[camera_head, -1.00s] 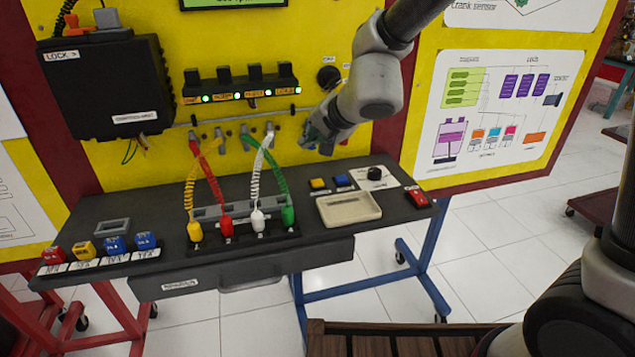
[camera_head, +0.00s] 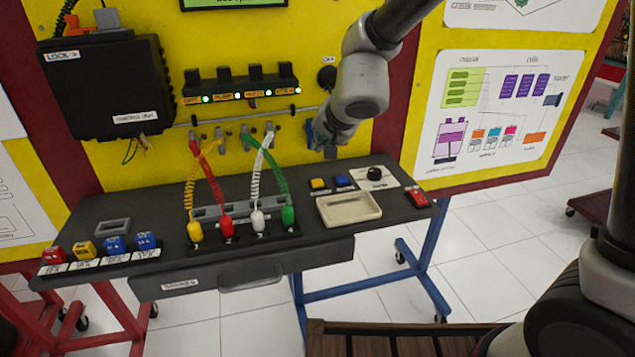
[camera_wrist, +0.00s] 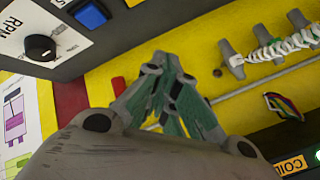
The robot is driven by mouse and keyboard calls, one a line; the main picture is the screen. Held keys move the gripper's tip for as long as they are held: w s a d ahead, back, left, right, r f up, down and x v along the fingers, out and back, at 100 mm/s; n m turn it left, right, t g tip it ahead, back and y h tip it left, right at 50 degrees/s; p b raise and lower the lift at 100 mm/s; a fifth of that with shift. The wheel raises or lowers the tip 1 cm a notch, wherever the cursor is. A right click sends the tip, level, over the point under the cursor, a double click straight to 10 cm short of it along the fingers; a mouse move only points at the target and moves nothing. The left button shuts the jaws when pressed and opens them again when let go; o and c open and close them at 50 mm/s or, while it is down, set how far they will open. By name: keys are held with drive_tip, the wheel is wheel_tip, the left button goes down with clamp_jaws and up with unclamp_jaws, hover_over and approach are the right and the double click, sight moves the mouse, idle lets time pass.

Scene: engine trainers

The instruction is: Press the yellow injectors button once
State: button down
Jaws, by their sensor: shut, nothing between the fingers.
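A yellow button (camera_head: 318,184) sits on the dark bench top, left of a blue button (camera_head: 342,181). A sliver of yellow (camera_wrist: 132,2) shows at the top edge of the wrist view, beside the blue button (camera_wrist: 90,14). My gripper (camera_head: 325,152) is shut and empty. It points downward in front of the yellow panel, above and behind the two buttons and apart from them. Its closed teal fingers also show in the wrist view (camera_wrist: 153,74). Another yellow block (camera_head: 84,250) stands in the row at the bench's left end; I cannot read its label.
A black knob (camera_head: 375,174) and a red switch (camera_head: 418,197) lie right of the buttons. A beige tray (camera_head: 348,221) is in front of them. Coiled leads (camera_head: 262,185) rise from coloured plugs to the panel on the left. A thin rail (camera_head: 235,121) crosses the panel.

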sight(321, 181)
drive_tip(key=shift+f, duration=3.6)
drive_tip(key=shift+f, duration=0.4)
drive_tip(key=shift+f, duration=0.45)
drive_tip(key=shift+r, duration=0.9)
